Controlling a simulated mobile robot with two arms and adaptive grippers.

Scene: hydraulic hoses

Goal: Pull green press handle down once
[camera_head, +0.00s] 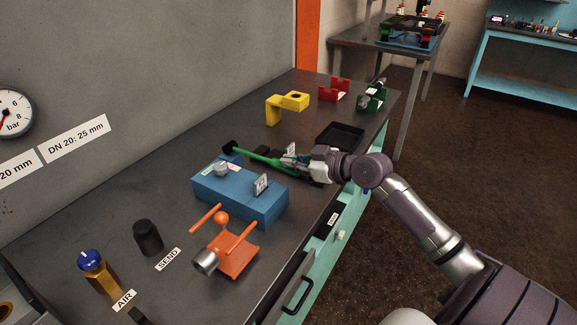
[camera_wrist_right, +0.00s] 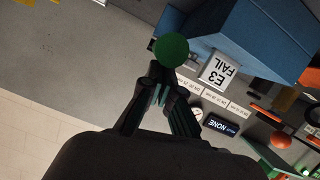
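The blue press block (camera_head: 235,197) sits on the grey bench, with white tags and a round grey knob on top. In the wrist view the green ball (camera_wrist_right: 171,50) is right at the fingertips (camera_wrist_right: 160,78), which come close together. Whether they grip the handle is unclear; the bar is hidden there. My left gripper is not in view.
An orange fixture (camera_head: 236,256) with a metal cylinder, a black cylinder (camera_head: 148,238) and a brass fitting with blue top (camera_head: 92,268) stand in front. Yellow (camera_head: 290,102), red (camera_head: 333,90) and green (camera_head: 371,97) brackets and a black tray (camera_head: 340,134) are behind.

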